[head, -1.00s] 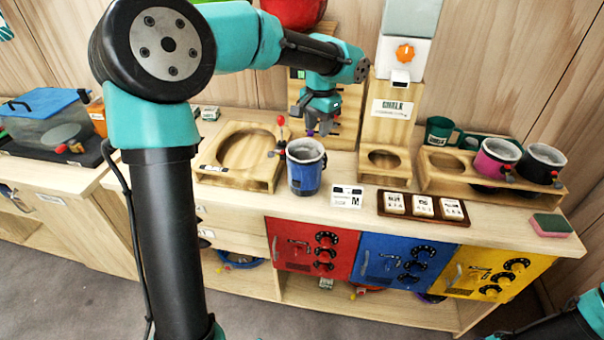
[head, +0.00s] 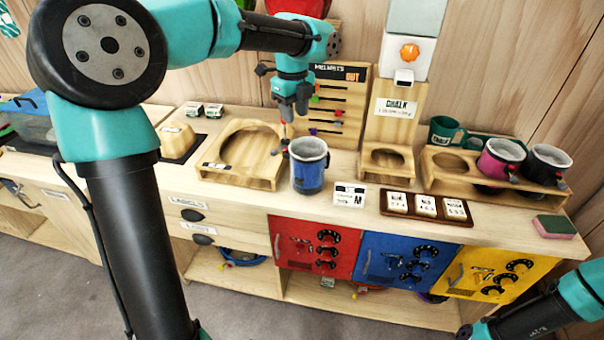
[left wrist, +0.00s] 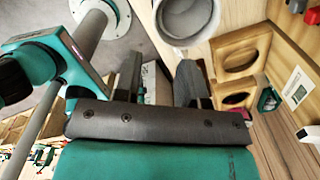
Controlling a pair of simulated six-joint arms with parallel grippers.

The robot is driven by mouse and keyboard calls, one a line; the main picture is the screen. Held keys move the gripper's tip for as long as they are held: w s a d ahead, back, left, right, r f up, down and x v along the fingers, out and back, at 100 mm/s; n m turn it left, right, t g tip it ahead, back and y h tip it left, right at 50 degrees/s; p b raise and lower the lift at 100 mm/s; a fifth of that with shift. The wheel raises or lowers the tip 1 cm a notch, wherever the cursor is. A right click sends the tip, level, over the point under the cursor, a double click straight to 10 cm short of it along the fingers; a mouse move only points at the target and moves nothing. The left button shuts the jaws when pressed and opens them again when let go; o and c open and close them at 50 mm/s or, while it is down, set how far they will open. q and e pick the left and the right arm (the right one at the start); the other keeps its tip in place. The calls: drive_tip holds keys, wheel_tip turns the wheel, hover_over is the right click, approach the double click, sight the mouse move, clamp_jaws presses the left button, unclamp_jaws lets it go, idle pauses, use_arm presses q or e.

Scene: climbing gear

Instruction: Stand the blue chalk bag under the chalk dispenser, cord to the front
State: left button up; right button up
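The blue chalk bag (head: 308,174) stands upright on the counter, left of the chalk dispenser (head: 403,58). A small toggle shows at its left rim; the cord itself is hard to make out. The wooden stand below the dispenser has an empty round hole (head: 388,160). My left gripper (head: 290,114) hangs above and just behind the bag, apart from it. In the left wrist view its two fingers (left wrist: 157,82) are spread with nothing between them, and the bag's pale opening (left wrist: 187,17) shows beyond. My right gripper (head: 470,332) is at the bottom edge, mostly cut off.
A wooden tray (head: 212,170) with a large round recess is left of the bag. A small label card (head: 349,194) and a tile tray (head: 424,222) lie in front of the stand. Pink (head: 497,160) and black (head: 546,168) bags sit in a rack at right.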

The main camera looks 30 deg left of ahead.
use_arm(q)
drive_tip(key=shift+s+a+r+m, duration=0.2)
drive_tip(key=shift+a+m, duration=0.05)
drive_tip(key=shift+m, duration=0.65)
drive_tip(key=shift+f, duration=0.15)
hover_over(294, 164)
wheel_tip(294, 164, down, 12)
drive_tip(key=shift+w+r, duration=0.1)
drive_tip(key=shift+w, duration=0.05)
drive_tip(key=shift+f, duration=0.2)
drive_tip(key=f, duration=0.5)
drive_tip(key=shift+w+a, duration=0.15)
drive_tip(key=shift+a, duration=0.05)
drive_tip(key=shift+c, duration=0.4)
clamp_jaws()
